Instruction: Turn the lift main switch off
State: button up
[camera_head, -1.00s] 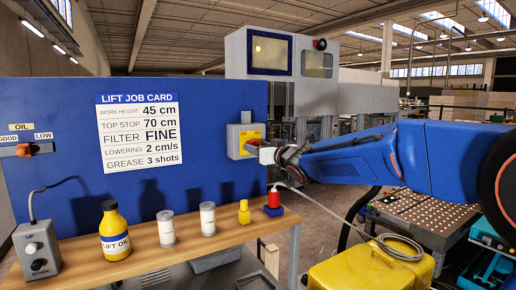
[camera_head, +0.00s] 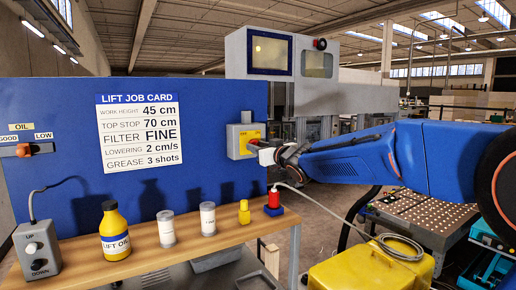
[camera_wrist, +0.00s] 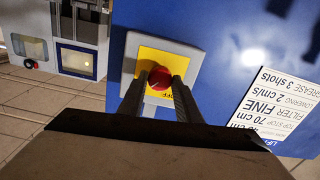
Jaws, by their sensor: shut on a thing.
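The lift main switch is a grey box with a yellow plate (camera_head: 244,139) on the right end of the blue panel (camera_head: 60,110). In the wrist view its yellow plate (camera_wrist: 150,62) faces me, with part of the word OFF readable. A red knob (camera_wrist: 160,77) stands at the middle of the plate. My gripper (camera_wrist: 160,82) has one finger on each side of the red knob and is shut on it. In the head view my gripper (camera_head: 258,148) is at the front of the switch box, and the knob is mostly hidden there.
A wooden shelf (camera_head: 150,248) below the panel holds a yellow oil bottle (camera_head: 114,235), two pale canisters, a small yellow bottle (camera_head: 244,212), a red-and-blue object (camera_head: 274,200) and an up/down control box (camera_head: 37,252). A job card (camera_head: 138,132) hangs on the panel. A yellow case (camera_head: 370,268) stands at right.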

jog(key=shift+f+n, duration=0.1)
jog(key=shift+n, duration=8.2)
jog(key=shift+o, duration=0.2)
jog(key=o, duration=1)
jog(key=shift+o, duration=0.2)
jog(key=shift+s, duration=0.1)
jog(key=v, duration=1.7)
jog(key=shift+s+d, duration=0.1)
jog(key=shift+d, duration=0.05)
